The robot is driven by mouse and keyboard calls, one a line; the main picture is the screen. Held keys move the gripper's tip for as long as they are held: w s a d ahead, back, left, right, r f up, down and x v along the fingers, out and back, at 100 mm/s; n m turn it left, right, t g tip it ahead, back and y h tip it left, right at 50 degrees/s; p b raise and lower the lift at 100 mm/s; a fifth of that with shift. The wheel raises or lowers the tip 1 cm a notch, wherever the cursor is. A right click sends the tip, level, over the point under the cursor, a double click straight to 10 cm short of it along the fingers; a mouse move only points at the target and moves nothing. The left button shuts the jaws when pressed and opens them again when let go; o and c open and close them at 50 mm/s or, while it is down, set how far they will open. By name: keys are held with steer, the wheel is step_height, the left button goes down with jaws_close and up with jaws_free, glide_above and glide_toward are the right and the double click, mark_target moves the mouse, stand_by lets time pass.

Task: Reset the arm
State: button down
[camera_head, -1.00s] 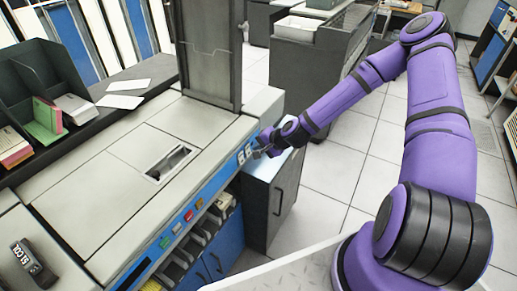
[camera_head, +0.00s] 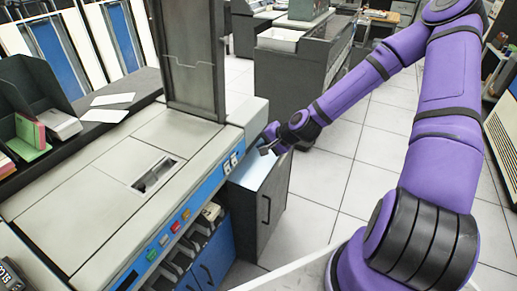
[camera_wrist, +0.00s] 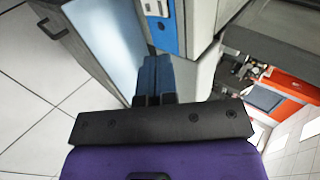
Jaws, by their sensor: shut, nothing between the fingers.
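My purple arm (camera_head: 440,110) reaches from the right across the head view. My gripper (camera_head: 266,141) is at its far end, above the low grey cabinet beside the card machine (camera_head: 110,180). It stands a little apart from the white switches (camera_head: 231,163) on the machine's blue front strip. In the wrist view my gripper (camera_wrist: 153,62) shows its two blue fingers together, with nothing between them. The wrist view also shows the blue panel with white switches (camera_wrist: 156,10) just past the fingertips.
The low cabinet (camera_head: 266,205) with a dark handle stands under my gripper. A dark grey machine (camera_head: 300,85) stands behind my forearm. Colored buttons (camera_head: 163,240) line the card machine's front. A card rack (camera_head: 35,110) is at left. Tiled floor (camera_head: 330,175) is clear at right.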

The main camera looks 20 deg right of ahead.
steer(key=shift+r, duration=0.1)
stand_by(0.5)
steer(key=s+d+r+n+g+h, duration=0.15)
steer(key=s+r+n+h, duration=0.35)
steer(key=r, duration=0.7)
steer(key=s+r+n+g+h, duration=0.2)
steer(key=s+r+n, duration=0.1)
steer(key=s+r, duration=0.65)
steer(key=s+r+n+t, duration=0.1)
steer(key=s+r+n, duration=0.1)
steer(key=s+r, duration=1.3)
steer(key=shift+y, duration=0.4)
